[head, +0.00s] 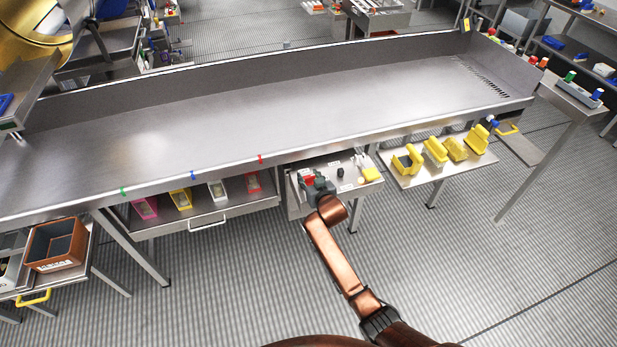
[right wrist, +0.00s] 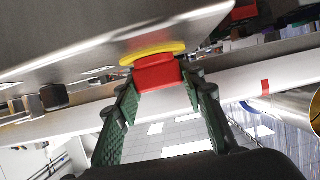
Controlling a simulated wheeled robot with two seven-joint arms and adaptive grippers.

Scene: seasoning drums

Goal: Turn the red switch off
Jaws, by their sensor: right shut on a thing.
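The red switch (right wrist: 157,74) shows in the right wrist view as a red block on a yellow base (right wrist: 153,54), set on a grey metal panel (right wrist: 60,45). My right gripper (right wrist: 158,88) has its green fingers on either side of the red switch and is shut on it. In the head view my right gripper (head: 318,186) is at the small panel (head: 345,183) under the front edge of the long metal table. A bit of red (head: 309,180) shows beside the gripper there; the rest of the switch is hidden. My left gripper is not in view.
The long metal table (head: 270,95) overhangs the panel. A drawer (head: 215,215) with small coloured bins is to the left, and a shelf (head: 440,168) with yellow scoops to the right. A black knob (right wrist: 54,96) is near the switch. The floor in front is clear.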

